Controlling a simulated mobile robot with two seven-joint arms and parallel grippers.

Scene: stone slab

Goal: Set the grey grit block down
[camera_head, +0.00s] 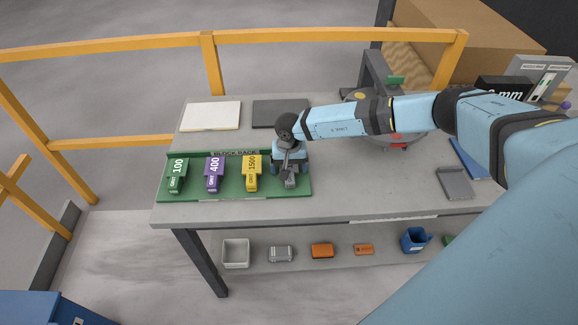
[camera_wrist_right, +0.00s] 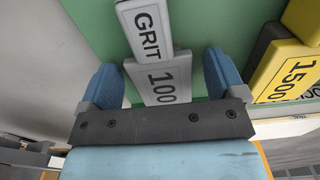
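The grey grit block (camera_head: 291,182) sits at the right end of the green block rack (camera_head: 212,197), mostly hidden under my right gripper (camera_head: 290,169). In the right wrist view the grey block (camera_wrist_right: 163,78) shows "GRIT" and "100", with any further digits hidden, against the green rack surface (camera_wrist_right: 95,25). My right gripper's blue fingers (camera_wrist_right: 160,70) stand on either side of it. A gap shows at the right finger, so they look open around the block, not clamped. My left gripper is not in view.
In the rack to the left stand a yellow 1500 block (camera_head: 252,176), a purple 400 block (camera_head: 214,174) and a green 100 block (camera_head: 177,176). Behind lie a white panel (camera_head: 211,115) and a dark slab (camera_head: 279,113). A grey tray (camera_head: 455,184) lies to the right.

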